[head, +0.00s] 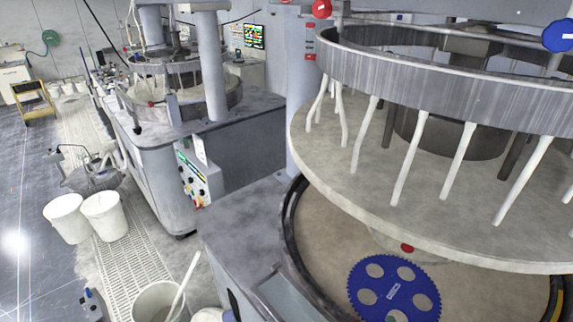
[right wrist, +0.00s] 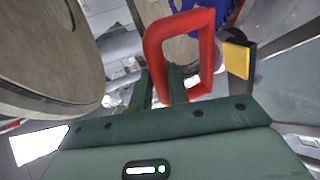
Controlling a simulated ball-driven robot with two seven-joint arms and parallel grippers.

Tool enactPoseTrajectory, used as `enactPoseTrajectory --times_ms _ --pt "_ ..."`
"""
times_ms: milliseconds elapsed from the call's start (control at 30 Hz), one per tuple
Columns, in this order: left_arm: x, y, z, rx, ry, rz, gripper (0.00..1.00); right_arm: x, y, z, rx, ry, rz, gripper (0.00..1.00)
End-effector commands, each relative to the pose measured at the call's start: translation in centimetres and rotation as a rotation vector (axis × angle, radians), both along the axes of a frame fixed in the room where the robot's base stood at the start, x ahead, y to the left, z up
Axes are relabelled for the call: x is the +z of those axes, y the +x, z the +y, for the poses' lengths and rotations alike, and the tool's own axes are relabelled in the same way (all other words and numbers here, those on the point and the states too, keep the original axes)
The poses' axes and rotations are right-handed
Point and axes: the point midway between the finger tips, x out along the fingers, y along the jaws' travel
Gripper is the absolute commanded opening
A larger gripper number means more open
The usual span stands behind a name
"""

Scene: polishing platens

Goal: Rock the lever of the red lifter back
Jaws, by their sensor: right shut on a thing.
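The red lifter shows in the right wrist view as a thick red loop handle (right wrist: 207,50). My right gripper (right wrist: 160,76) has its two dark green fingers at the left part of this loop and is shut on it. Beside the loop, on its right, is a yellow block (right wrist: 237,60) on a black piece; I cannot tell for certain whether this is the lever. In the head view a small red spot (head: 407,247) shows by the rim of the upper platen; I cannot tell whether it belongs to the lifter. My left gripper is in neither view.
A blue toothed disc with holes (head: 393,290) lies on the lower platen (head: 328,250). The raised upper platen (head: 320,165) with white rods hangs close above. White buckets (head: 65,217) stand on the floor at left, beside a second machine (head: 150,160).

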Motion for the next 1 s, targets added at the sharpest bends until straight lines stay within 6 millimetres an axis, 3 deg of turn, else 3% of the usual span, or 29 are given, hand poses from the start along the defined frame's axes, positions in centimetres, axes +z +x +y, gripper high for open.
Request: enactPoseTrajectory --times_ms 1000 --pt "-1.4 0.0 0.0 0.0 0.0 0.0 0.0 0.1 -4.5 2.8 0.0 0.002 -0.005 0.0"
